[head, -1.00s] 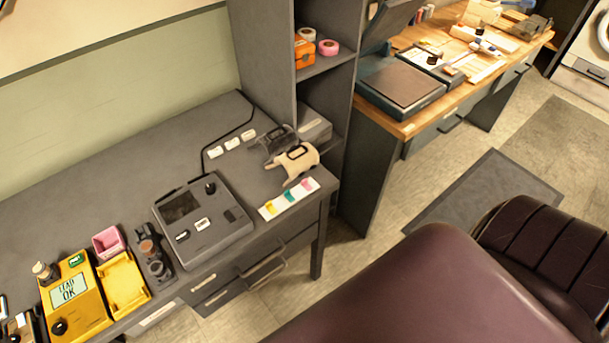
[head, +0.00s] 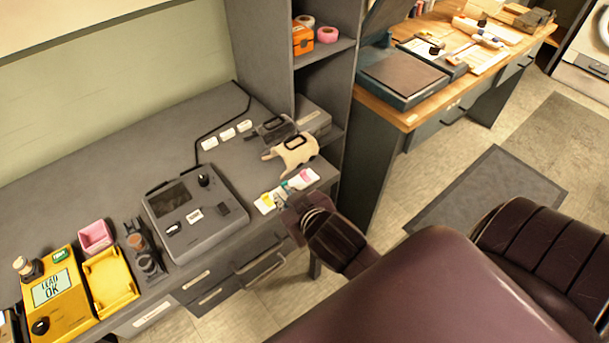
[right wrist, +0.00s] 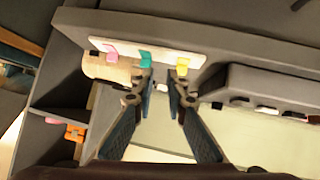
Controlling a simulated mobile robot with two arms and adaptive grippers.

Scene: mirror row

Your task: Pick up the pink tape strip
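A white card (head: 294,181) lies near the front right edge of the grey desk, bearing pink, green and yellow strips. The pink tape strip (head: 306,175) is at its right end; it also shows at the left of the card in the right wrist view (right wrist: 111,51). The green strip (right wrist: 146,60) and yellow strip (right wrist: 182,67) are beside it. My right gripper (head: 284,198) is at the card's front edge, partly covering its middle. In the right wrist view my right gripper (right wrist: 162,78) is open and empty, its fingertips near the green and yellow strips. My left gripper is not in view.
A beige holder (head: 295,153) and a dark one stand behind the card. A grey device (head: 195,214) sits to its left, with a yellow device (head: 62,292) farther left. A shelf unit (head: 327,100) rises at the right, holding a pink roll (head: 327,35).

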